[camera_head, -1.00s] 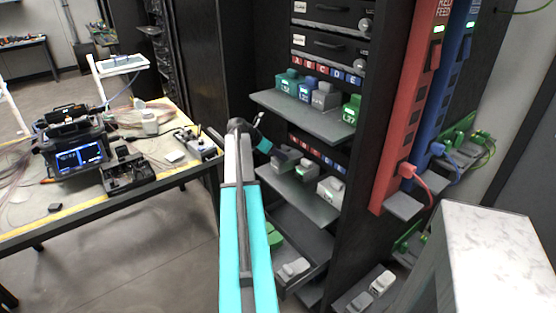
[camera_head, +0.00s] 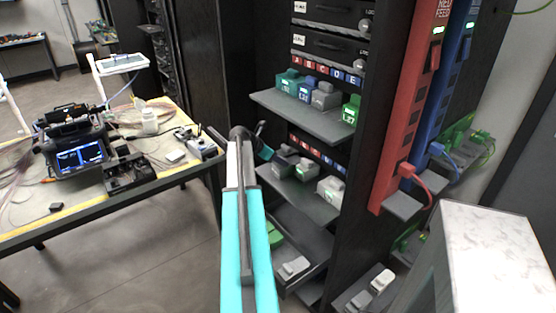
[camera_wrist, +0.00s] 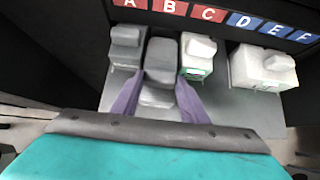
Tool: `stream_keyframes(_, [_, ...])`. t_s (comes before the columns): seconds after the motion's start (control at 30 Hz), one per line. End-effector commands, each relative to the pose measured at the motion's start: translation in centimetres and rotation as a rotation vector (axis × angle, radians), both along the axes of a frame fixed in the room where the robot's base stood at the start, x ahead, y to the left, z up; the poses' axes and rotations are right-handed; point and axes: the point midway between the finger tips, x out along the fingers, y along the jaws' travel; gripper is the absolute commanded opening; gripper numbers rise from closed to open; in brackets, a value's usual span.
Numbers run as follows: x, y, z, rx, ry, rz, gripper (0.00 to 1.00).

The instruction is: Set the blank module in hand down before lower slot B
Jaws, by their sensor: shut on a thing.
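My gripper (camera_wrist: 158,84) is shut on a grey blank module (camera_wrist: 160,62), with one purple finger on each side of it. The module is over the lower shelf (camera_wrist: 235,108), in front of the lettered strip and roughly below label B (camera_wrist: 175,10). I cannot tell whether its underside touches the shelf. A grey module (camera_wrist: 125,48) stands close on its left below A, and a light grey one with a green-edged label (camera_wrist: 197,55) close on its right. In the head view my arm largely hides the gripper beside the lower shelf (camera_head: 300,198).
A wider white module (camera_wrist: 262,68) stands farther right on the lower shelf. An upper shelf (camera_head: 290,110) with several modules overhangs it. Red (camera_head: 405,110) and blue power strips stand at the right. A work table (camera_head: 40,225) is at the left.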

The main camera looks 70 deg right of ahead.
Motion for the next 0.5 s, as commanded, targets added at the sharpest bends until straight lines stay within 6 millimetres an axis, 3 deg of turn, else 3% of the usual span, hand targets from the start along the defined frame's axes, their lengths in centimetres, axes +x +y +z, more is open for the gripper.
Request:
stream_keyframes(0.3, [0.02,0.00,-0.21,0.000,0.001,0.001,0.03])
stream_keyframes(0.33, [0.02,0.01,-0.21,0.000,0.000,0.000,0.45])
stream_keyframes(0.4, [0.02,0.00,-0.20,0.000,0.000,0.000,0.57])
stream_keyframes(0.5, [0.02,0.00,-0.18,0.000,0.000,0.000,0.59])
